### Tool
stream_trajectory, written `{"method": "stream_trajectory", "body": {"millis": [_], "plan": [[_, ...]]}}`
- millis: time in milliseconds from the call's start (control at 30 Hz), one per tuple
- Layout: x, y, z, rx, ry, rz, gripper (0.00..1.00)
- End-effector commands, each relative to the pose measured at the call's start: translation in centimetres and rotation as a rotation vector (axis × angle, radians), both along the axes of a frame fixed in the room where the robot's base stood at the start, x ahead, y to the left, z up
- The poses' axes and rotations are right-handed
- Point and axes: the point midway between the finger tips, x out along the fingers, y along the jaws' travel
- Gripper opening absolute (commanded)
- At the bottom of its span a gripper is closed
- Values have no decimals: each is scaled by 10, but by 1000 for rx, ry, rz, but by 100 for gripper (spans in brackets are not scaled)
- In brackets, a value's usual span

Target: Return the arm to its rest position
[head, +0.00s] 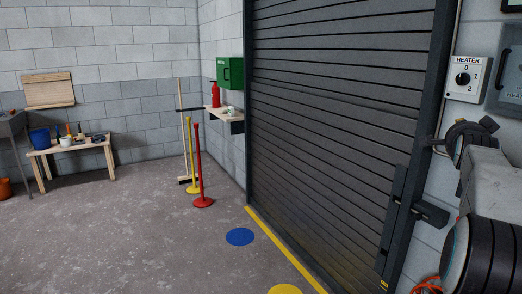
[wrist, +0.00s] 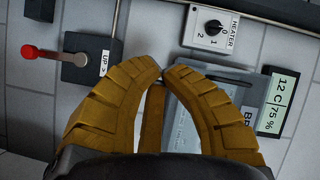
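My gripper (wrist: 162,73) fills the lower middle of the wrist view. Its two yellow-brown ridged fingers curve inward, and their tips come together with nothing visible held between them. In the wrist view the tips stand in front of the wall, beside a grey panel. My arm (head: 487,250) shows at the right edge of the head view, dark and grey, close to the wall beside the shutter. How far the fingertips stand from the wall is hard to tell.
A heater switch (head: 464,77) and a grey box (head: 508,75) are on the right wall. The wrist view shows a red-tipped lever (wrist: 55,55) and a display (wrist: 277,102).

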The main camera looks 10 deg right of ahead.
Motion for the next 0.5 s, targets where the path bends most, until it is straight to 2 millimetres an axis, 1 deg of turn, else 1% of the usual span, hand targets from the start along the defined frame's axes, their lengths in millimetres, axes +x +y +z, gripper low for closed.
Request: {"method": "stream_trajectory", "body": {"millis": [67,100,167,200,267,300,367,400,467,500], "plan": [[-2,2,-28,-54,190,28,0],[-5,5,-51,-67,303,52,0],[-11,11,-92,-75,477,102,0],[-17,16,-118,-73,581,141,0],[-28,27,-156,-63,722,204,0],[-37,35,-180,-53,810,250,0],[-54,52,-213,-37,937,329,0],[-68,65,-231,-26,1014,384,0],[-90,89,-255,-8,1122,475,0],[-105,107,-267,1,1186,541,0]]}}
